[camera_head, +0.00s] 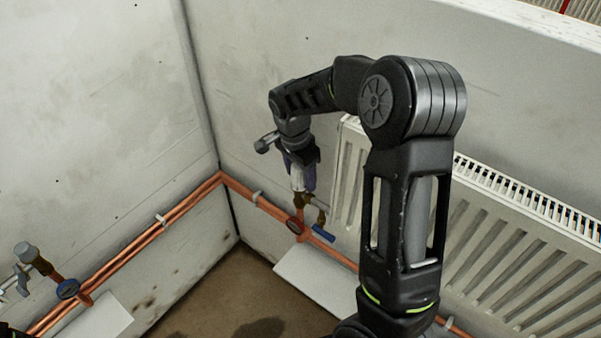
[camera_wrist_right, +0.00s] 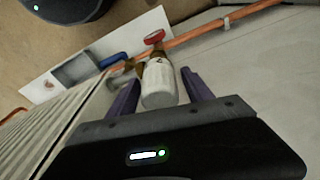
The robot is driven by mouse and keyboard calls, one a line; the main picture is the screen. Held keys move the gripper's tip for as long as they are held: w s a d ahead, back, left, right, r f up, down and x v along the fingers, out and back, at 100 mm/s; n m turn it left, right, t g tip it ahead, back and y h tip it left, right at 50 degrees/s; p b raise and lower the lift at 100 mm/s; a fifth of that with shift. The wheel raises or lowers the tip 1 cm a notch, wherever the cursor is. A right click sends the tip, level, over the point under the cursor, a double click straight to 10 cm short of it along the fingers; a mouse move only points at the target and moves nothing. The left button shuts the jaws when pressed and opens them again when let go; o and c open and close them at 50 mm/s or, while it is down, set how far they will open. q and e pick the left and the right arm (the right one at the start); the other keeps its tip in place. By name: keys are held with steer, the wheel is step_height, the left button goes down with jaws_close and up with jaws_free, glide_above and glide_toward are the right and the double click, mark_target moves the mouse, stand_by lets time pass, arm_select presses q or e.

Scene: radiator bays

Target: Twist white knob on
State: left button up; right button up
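The white knob (camera_head: 298,178) sits on a brass valve at the left end of the radiator. It also shows in the right wrist view (camera_wrist_right: 158,84), with a small dark mark on its side. My right gripper (camera_head: 300,180) is over the knob, with its purple fingers (camera_wrist_right: 160,88) on either side of it. In the right wrist view the fingers are open, with narrow gaps between them and the knob. My left gripper is not in view; only a dark piece of my left arm seems to show at the lower left corner of the head view.
A white radiator (camera_head: 500,230) stands right of the valve. Below the knob are a red handwheel (camera_wrist_right: 154,37) and a blue lever (camera_head: 323,233). Copper pipes (camera_head: 185,205) run along both walls.

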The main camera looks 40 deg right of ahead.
jaws_close()
stand_by(0.4)
steer(key=shift+f, duration=0.2)
stand_by(0.5)
steer(key=shift+a+f+m+b, duration=0.1)
steer(key=shift+m+b, duration=0.4)
steer(key=shift+m, duration=0.3)
steer(key=m, duration=0.3)
steer(key=shift+s+m+g, duration=0.15)
steer(key=shift+m+g, duration=0.15)
steer(key=shift+g, duration=0.1)
steer(key=m, duration=0.4)
steer(key=shift+s+p, duration=0.1)
steer(key=shift+p, duration=0.2)
steer(key=m, duration=0.3)
steer(key=shift+g+y, duration=0.3)
steer(key=shift+o, duration=1)
jaws_free()
steer(key=shift+o, duration=0.2)
